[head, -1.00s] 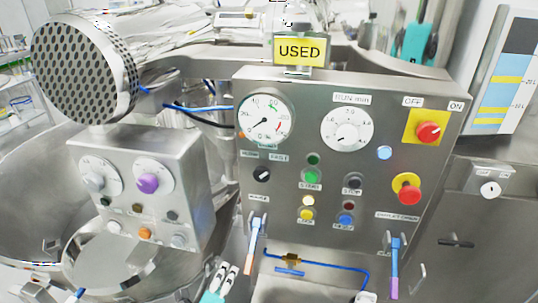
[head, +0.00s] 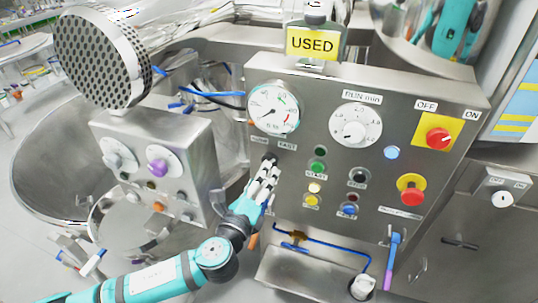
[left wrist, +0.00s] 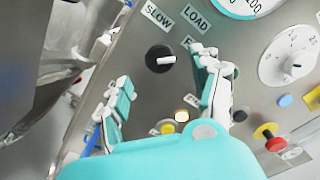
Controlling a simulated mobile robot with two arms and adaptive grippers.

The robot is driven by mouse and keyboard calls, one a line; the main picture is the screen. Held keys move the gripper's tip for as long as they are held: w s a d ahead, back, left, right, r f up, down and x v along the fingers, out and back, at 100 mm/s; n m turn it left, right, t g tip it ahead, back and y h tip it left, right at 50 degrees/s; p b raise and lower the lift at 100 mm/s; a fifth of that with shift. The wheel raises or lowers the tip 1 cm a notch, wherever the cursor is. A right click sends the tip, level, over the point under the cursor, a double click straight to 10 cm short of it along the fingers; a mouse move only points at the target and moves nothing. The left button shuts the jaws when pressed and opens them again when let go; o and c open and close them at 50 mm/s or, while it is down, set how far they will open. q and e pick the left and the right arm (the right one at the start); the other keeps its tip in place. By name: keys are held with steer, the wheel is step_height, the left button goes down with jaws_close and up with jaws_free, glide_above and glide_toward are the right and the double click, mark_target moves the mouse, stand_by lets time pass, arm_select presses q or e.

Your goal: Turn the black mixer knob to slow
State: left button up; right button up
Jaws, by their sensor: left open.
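The black mixer knob (left wrist: 160,58) sits on the steel control panel (head: 228,95), with a white pointer mark facing right in the left wrist view. Near it are a SLOW label (left wrist: 157,15), a LOAD label (left wrist: 195,20) and a label partly hidden by a finger. In the head view the knob (head: 269,159) is just beyond my fingertips and partly covered. My left gripper (head: 266,175) is open in front of the panel. In the left wrist view its fingers (left wrist: 160,72) lie on either side of the knob, with nothing between them. My right gripper is not in view.
Right of the knob are a green button (head: 318,167), a run dial (head: 355,126) and a red emergency button (head: 412,190). A gauge (head: 273,108) sits above. A smaller panel with a purple knob (head: 158,166) stands left. A blue-handled tool (head: 393,255) hangs lower right.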

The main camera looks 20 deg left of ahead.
mark_target(271, 158)
arm_select(q)
steer(key=w+p, duration=0.1)
steer(key=w, duration=0.5)
steer(key=shift+w+d+p, duration=0.1)
steer(key=shift+w+p, duration=0.2)
steer(key=shift+w, duration=0.1)
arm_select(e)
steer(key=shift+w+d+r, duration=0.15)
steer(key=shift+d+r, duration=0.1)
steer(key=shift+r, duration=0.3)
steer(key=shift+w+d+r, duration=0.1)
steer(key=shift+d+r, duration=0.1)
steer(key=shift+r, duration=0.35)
arm_select(q)
steer(key=c, duration=1.2)
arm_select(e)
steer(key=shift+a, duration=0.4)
arm_select(q)
steer(key=shift+f, duration=0.1)
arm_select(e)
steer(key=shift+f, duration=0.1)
